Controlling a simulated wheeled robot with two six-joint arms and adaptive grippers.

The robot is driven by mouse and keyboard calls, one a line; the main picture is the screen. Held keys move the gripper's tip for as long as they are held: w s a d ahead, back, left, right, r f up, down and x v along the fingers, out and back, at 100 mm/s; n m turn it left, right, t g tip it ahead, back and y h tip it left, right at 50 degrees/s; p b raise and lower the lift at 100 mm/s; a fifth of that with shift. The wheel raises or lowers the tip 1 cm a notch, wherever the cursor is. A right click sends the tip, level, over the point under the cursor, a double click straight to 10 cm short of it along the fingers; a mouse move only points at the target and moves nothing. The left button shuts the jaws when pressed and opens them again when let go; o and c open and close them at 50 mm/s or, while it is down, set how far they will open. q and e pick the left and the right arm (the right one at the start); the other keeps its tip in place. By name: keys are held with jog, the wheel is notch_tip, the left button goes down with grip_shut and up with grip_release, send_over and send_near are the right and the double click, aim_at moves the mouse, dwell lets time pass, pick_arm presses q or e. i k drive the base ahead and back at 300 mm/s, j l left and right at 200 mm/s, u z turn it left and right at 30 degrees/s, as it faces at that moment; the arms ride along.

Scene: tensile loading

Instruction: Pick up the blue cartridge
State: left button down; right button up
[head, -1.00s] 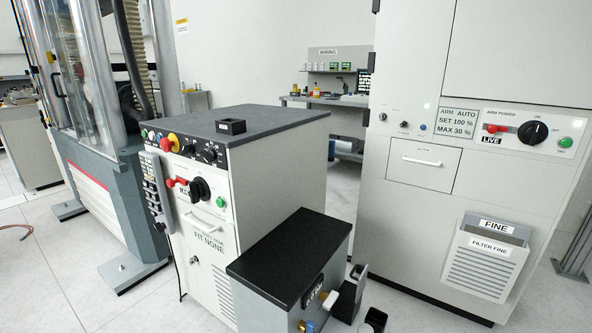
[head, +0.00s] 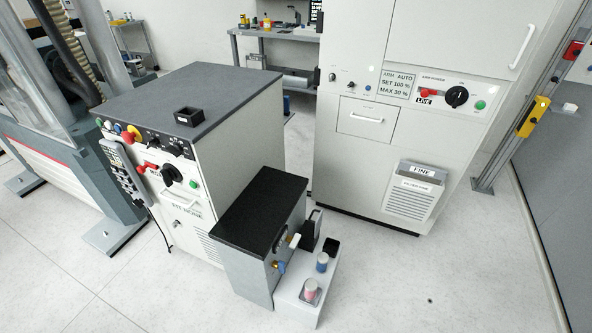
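A small blue-topped cylinder, which looks like the blue cartridge (head: 322,262), stands upright on a low white stand (head: 291,289) at the lower middle of the head view. A pink or red cylinder (head: 310,288) stands nearer on the same stand, on a dark base. A black open holder (head: 332,247) is just behind the blue cartridge. Neither of my grippers shows in the head view.
A grey cabinet with a black top (head: 262,205) stands directly left of the stand. A larger cabinet with a dark top (head: 189,101) is behind it. A tall white cabinet (head: 360,178) stands at the back. The floor (head: 430,275) to the right is clear.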

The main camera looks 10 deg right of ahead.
aim_at(323, 258)
jog(key=i+l+u, duration=0.15)
jog(key=l, duration=0.2)
jog(key=i+l+u, duration=0.15)
jog(key=l, duration=0.2)
jog(key=l+u, duration=0.15)
jog(key=l, duration=0.25)
jog(key=i+l+u, duration=0.15)
jog(key=l, duration=0.25)
